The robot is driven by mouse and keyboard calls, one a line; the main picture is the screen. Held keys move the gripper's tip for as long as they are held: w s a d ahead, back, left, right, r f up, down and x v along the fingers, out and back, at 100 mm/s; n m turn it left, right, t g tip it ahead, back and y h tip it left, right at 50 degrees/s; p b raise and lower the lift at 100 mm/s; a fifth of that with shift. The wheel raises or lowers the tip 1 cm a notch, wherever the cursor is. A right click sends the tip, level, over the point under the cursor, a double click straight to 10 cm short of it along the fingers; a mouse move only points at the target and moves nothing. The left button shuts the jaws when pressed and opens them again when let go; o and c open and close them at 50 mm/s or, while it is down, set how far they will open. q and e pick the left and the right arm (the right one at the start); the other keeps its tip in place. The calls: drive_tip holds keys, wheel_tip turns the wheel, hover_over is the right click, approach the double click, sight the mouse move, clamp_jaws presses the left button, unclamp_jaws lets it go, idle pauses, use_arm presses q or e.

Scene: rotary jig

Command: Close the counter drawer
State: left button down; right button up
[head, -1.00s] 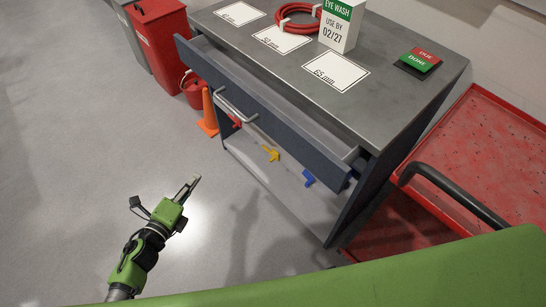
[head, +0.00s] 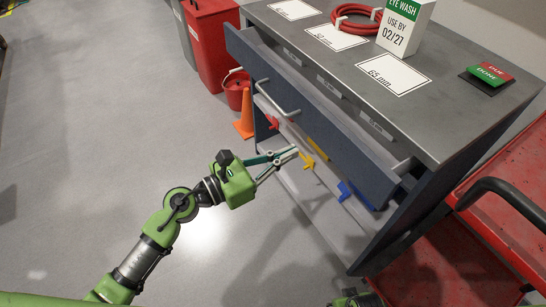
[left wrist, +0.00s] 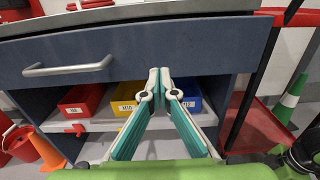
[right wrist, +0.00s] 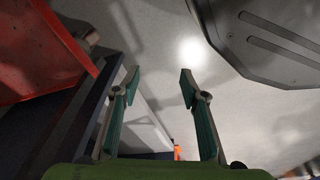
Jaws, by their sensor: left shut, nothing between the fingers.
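The counter drawer (head: 325,128) is a dark blue-grey drawer, pulled out from under the grey counter top, with a silver bar handle (head: 278,99) on its front. In the left wrist view the drawer front (left wrist: 180,48) fills the upper middle, with the handle (left wrist: 68,69) at left. My left gripper (head: 291,153) is shut and empty in front of the counter; its fingertips (left wrist: 159,76) appear over the drawer front's lower edge. Whether they touch it I cannot tell. My right gripper (right wrist: 159,77) is open and empty, low beside the counter.
Red, yellow and blue bins (left wrist: 80,100) stand on the shelf below the drawer. An orange cone (head: 244,118) and red bucket (head: 237,92) stand at the counter's left. A red cart (head: 500,215) is at right. The floor at left is clear.

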sight(323, 137)
use_arm(q)
drive_tip(key=x, duration=0.6)
drive_tip(key=shift+d, duration=0.15)
drive_tip(key=shift+w+d, duration=0.45)
drive_tip(key=shift+d, duration=0.1)
use_arm(e)
drive_tip(key=shift+s+d+f, duration=0.1)
drive_tip(key=shift+s+f, duration=0.2)
drive_tip(key=shift+f, duration=0.2)
drive_tip(key=shift+s+f, duration=0.25)
drive_tip(key=shift+f, duration=0.2)
use_arm(q)
drive_tip(key=shift+d, duration=0.1)
drive_tip(key=x, duration=0.9)
drive_tip(key=shift+b, duration=0.4)
drive_tip(key=shift+w+r, duration=0.1)
drive_tip(key=shift+r, duration=0.1)
use_arm(e)
drive_tip(key=r, duration=0.1)
drive_tip(key=w+r, duration=0.1)
drive_tip(key=r, duration=0.1)
drive_tip(key=shift+w+a+r, duration=0.25)
drive_tip(key=shift+w, duration=0.15)
